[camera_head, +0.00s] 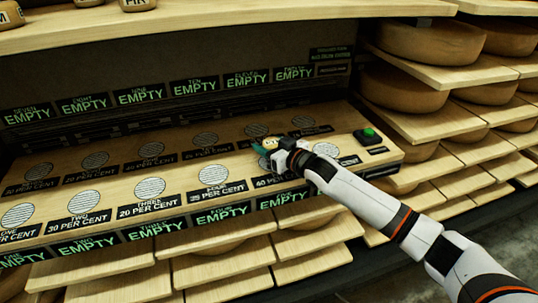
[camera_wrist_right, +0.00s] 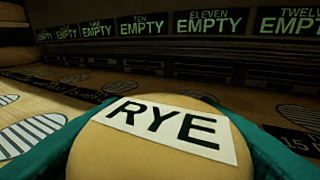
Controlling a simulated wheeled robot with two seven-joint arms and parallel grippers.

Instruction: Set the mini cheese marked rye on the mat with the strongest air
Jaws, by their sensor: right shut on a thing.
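The mini cheese marked RYE (camera_wrist_right: 165,135) is pale yellow with a white label, between the teal fingers of my right gripper (camera_head: 267,147). The cheese also shows in the head view (camera_head: 271,143), over the right part of the wooden board (camera_head: 120,177). I cannot tell whether it touches the board. Round striped mats stand in two rows, with percentage labels. In front, the label at mat two (camera_head: 84,201) reads 30, mat three (camera_head: 149,188) 20, mat four (camera_head: 213,174) 25. A partly covered label right of it (camera_head: 268,182) reads 40. Mat one's figure and the back-row figures are unclear. My left gripper is out of view.
Green EMPTY displays (camera_head: 194,86) line the back and front of the board. A black box with a green button (camera_head: 369,134) sits at its right end. Shelves of large cheese wheels (camera_head: 430,42) stand at right. Small marked cheeses (camera_head: 10,15) sit on the upper shelf.

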